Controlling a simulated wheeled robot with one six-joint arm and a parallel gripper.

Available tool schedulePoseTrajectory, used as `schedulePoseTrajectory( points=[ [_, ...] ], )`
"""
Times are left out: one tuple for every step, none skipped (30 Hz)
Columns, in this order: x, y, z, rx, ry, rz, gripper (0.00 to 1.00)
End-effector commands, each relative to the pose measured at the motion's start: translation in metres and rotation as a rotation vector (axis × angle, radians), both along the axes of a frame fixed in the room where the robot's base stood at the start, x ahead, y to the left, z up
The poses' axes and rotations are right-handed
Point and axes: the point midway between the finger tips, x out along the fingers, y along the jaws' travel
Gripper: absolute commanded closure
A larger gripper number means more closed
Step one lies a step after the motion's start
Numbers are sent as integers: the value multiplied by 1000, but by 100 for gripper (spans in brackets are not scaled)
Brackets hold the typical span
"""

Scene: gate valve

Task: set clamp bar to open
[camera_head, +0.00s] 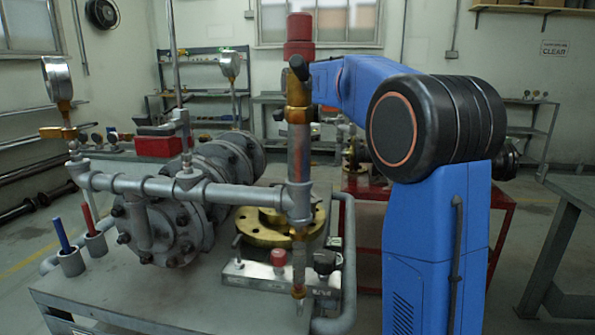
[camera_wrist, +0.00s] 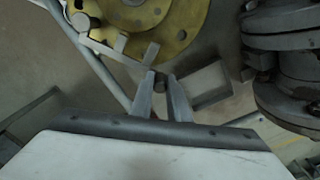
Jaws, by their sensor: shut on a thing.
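In the wrist view, my gripper (camera_wrist: 161,80) has its two grey fingers closed around a small dark piece, which looks like the end of the clamp bar. The grey clamp bar (camera_wrist: 128,59) runs from there up and to the left, with short upright pieces on it, beside the brass flange (camera_wrist: 165,30). The fingers hide part of the gripped end. In the head view, the brass flange (camera_head: 275,228) sits above a grey fixture plate (camera_head: 262,278) with a red knob and a black knob. My gripper cannot be made out there.
A grey valve body (camera_head: 170,235) with gauges and a horizontal pipe is on the left. In the wrist view, grey flanges (camera_wrist: 290,60) are at right. A red stand (camera_head: 500,210) is behind.

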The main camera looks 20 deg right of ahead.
Motion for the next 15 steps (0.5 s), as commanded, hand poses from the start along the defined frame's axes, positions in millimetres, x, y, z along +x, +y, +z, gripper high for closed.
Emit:
schedulePoseTrajectory(
  points=[
    [0, 0, 0, 0, 1, 0, 100],
    [0, 0, 0, 0, 1, 0, 100],
    [0, 0, -1, 0, 1, 1, 100],
    [0, 0, -1, 0, 1, 1, 82],
    [0, 0, -1, 0, 1, 1, 75],
    [0, 0, -1, 0, 1, 1, 66],
    [0, 0, -1, 0, 1, 1, 66],
    [0, 0, -1, 0, 1, 1, 66],
    [0, 0, -1, 0, 1, 1, 66],
    [0, 0, -1, 0, 1, 1, 66],
    [0, 0, 0, 0, 1, 1, 66],
    [0, 0, 0, 0, 1, 1, 66],
    [0, 0, 0, 0, 1, 1, 66],
    [0, 0, 0, 0, 1, 1, 66],
    [0, 0, 0, 0, 1, 1, 66]
  ],
)
